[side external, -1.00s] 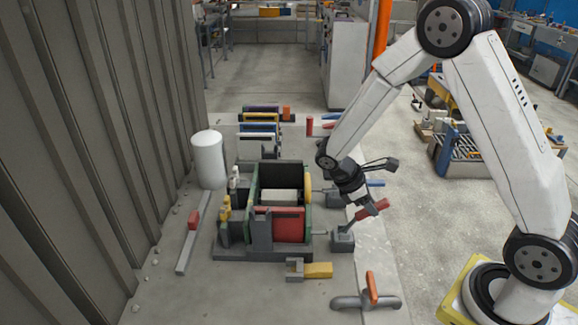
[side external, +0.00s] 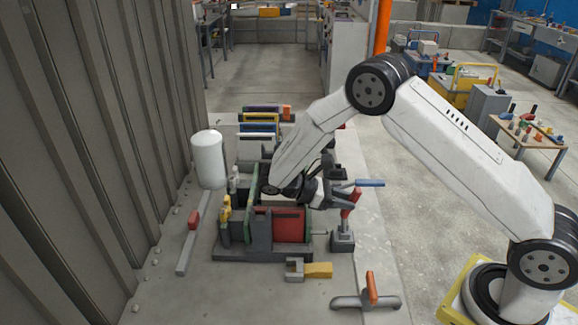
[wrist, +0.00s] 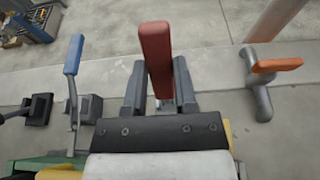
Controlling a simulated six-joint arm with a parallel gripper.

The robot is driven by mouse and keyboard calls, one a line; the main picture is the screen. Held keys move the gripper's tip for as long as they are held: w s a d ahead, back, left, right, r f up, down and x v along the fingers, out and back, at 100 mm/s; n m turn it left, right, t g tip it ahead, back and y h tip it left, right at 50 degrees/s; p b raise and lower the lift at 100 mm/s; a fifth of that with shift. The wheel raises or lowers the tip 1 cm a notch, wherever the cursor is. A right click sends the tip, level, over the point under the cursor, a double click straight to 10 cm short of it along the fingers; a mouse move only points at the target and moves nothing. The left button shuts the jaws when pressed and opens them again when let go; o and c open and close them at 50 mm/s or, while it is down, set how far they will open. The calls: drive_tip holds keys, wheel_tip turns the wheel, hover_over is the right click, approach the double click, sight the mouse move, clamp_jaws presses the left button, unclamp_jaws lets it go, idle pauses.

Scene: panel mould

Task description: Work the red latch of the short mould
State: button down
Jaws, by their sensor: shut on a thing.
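The red latch (side external: 345,213) stands nearly upright on its dark base (side external: 342,240), at the front right of the mould (side external: 262,253). My gripper (side external: 350,200) is shut on its red handle, with the arm reaching over the mould from the right. In the wrist view the red handle (wrist: 156,52) rises between the two dark fingers of my gripper (wrist: 158,85). The lower part of the latch is hidden there by the gripper body. The mould's red panel (side external: 287,226) and green side plates show in the side view.
A blue-handled latch (side external: 369,183) lies behind the red one, and also shows in the wrist view (wrist: 73,55). An orange-handled pipe valve (side external: 371,290) stands in front. A yellow-and-grey clamp (side external: 316,270) lies before the mould. A white cylinder (side external: 208,160) stands left.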

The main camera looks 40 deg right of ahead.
idle(0.4)
drive_tip(key=shift+c, duration=2)
unclamp_jaws()
drive_tip(key=shift+w+a, duration=0.1)
drive_tip(key=shift+w, duration=0.05)
drive_tip(key=v, duration=0.7)
drive_tip(key=shift+w+a, duration=0.15)
drive_tip(key=shift+a, duration=0.05)
